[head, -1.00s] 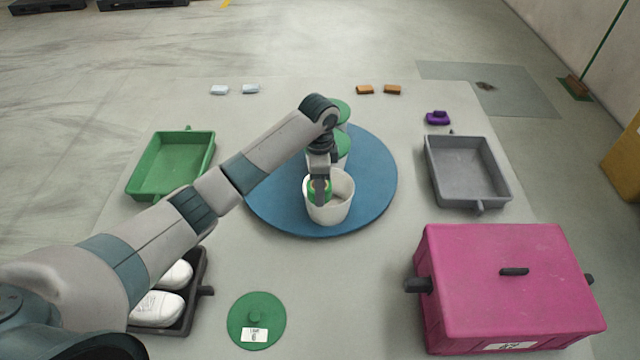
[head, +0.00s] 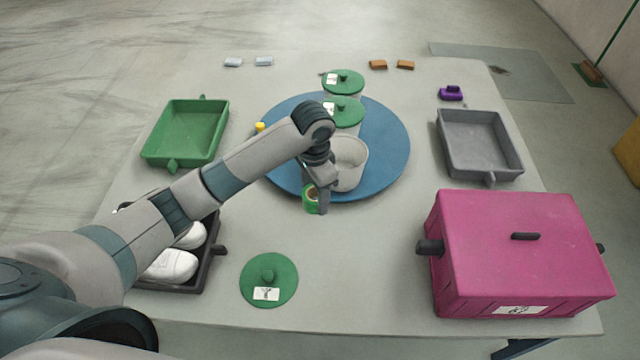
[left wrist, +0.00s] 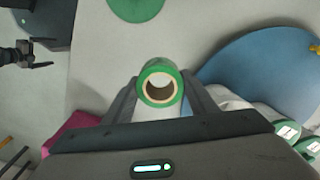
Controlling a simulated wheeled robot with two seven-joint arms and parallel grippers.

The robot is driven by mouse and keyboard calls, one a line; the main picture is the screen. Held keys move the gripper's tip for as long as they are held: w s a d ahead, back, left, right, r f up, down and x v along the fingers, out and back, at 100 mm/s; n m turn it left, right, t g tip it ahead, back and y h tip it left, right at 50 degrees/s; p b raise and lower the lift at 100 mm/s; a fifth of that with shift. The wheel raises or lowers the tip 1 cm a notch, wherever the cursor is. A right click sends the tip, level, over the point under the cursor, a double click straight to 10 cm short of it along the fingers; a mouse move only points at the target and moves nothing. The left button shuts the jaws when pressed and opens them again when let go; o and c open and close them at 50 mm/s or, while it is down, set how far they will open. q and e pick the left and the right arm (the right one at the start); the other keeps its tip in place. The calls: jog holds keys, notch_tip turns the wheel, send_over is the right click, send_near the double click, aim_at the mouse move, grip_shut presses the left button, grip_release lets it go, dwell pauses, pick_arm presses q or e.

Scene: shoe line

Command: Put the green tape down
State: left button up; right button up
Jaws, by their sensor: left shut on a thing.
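The green tape (head: 311,197) is a small roll with a pale core. My left gripper (head: 318,203) is shut on it, just in front of the blue round turntable (head: 285,180). In the left wrist view the tape (left wrist: 160,66) sits between the two fingers of the gripper (left wrist: 160,88), its hole facing the camera. I cannot tell whether the tape touches the table. An open white tub (head: 352,160) stands on the turntable just behind the gripper, partly hidden by it. My right gripper is not in view.
Two green-lidded tubs (head: 344,112) stand behind the open tub. A loose green lid (head: 268,280) lies at the front. A pink box (head: 520,255), a grey tray (head: 480,145), a green tray (head: 186,133) and a black tray (head: 210,265) with white shoes surround clear table.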

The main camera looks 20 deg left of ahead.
pick_arm(q)
jog(key=s+f+n+b, duration=0.2)
jog(key=s+n, duration=0.2)
jog(key=s, duration=0.4)
jog(key=s+f+n+b, duration=0.2)
jog(key=s+n+b, duration=0.1)
jog(key=s, duration=0.4)
jog(key=shift+s+a+n, duration=0.4)
jog(key=shift+n, duration=0.2)
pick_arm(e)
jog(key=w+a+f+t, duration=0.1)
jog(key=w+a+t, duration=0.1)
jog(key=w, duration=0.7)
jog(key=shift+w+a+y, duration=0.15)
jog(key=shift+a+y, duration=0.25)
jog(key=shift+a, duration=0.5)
